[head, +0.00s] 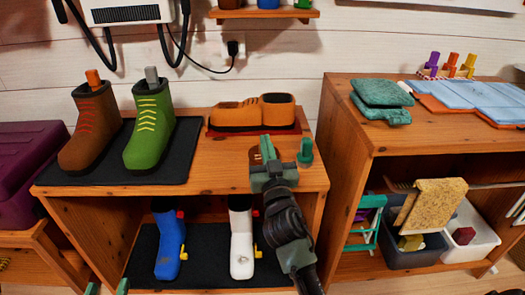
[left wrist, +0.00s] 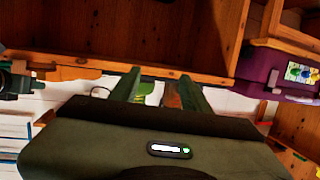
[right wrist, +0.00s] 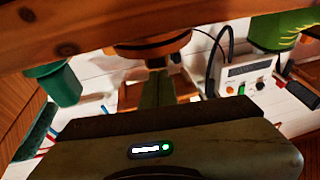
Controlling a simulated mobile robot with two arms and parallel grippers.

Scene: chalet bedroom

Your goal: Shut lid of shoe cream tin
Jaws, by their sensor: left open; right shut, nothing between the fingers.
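My right gripper (head: 268,165) is over the front right of the wooden bench top, its fingers closed together and empty. A small reddish-brown thing (head: 268,147) shows just at its fingertips and may be the shoe cream tin; the gripper hides most of it. In the right wrist view, the shut fingers (right wrist: 157,85) point toward a round brown thing (right wrist: 150,45) on the bench, possibly the same tin; its lid state is unclear. My left gripper (head: 107,288) is open and empty at the bottom left edge, low in front of the bench.
A green upright item (head: 305,151) stands close right of my right gripper. Orange-brown shoes (head: 250,112) lie behind on a red mat. Brown (head: 92,125) and green (head: 150,125) boots stand on a black mat at left. Bare bench top (head: 215,165) lies between.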

